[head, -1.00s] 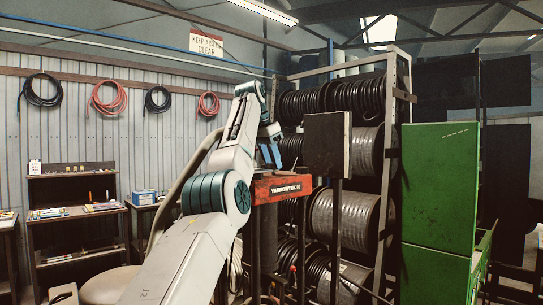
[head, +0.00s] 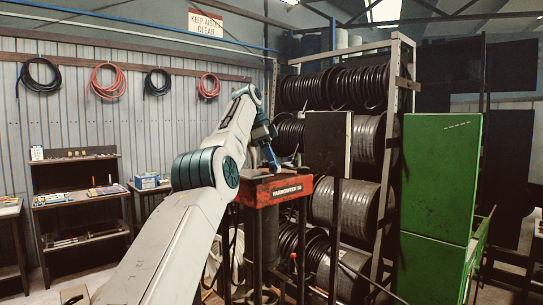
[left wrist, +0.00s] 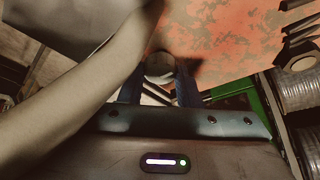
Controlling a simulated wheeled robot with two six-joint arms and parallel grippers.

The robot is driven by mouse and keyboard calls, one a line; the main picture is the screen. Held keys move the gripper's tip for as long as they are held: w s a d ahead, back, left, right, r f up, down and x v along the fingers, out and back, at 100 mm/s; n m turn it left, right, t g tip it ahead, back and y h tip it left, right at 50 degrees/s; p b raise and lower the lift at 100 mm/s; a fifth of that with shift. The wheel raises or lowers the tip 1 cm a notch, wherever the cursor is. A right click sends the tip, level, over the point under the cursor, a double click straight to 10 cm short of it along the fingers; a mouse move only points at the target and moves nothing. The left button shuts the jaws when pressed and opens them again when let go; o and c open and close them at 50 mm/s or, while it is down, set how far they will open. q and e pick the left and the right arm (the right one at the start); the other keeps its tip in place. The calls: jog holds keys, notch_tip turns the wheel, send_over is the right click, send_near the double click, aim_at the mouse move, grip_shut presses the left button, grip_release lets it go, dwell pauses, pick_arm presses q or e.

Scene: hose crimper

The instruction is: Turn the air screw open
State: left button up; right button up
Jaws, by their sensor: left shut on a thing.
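The red-orange crimper (head: 285,190), with lettering on its front, stands right of centre in the head view. My left arm reaches over to its top, and my left gripper (head: 271,158) points down there. In the left wrist view the blue fingers of the left gripper (left wrist: 160,88) stand on either side of a pale round knob (left wrist: 160,66), likely the air screw, and are shut on it. The worn orange surface of the crimper (left wrist: 230,35) lies beyond it. The knob is too small to make out in the head view. My right gripper is not in view.
A dark upright panel (head: 328,145) stands close to the right of the crimper. Behind is a rack of black hose reels (head: 335,88). A green cabinet (head: 440,180) stands at right. A shelf bench (head: 75,200) is at left. A thick pale tube crosses the wrist view.

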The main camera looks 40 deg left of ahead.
pick_arm(q)
jog(key=shift+f, duration=0.2)
dwell(0.3)
jog(key=o, duration=1)
jog(key=shift+d, duration=0.1)
jog(key=shift+w, duration=0.15)
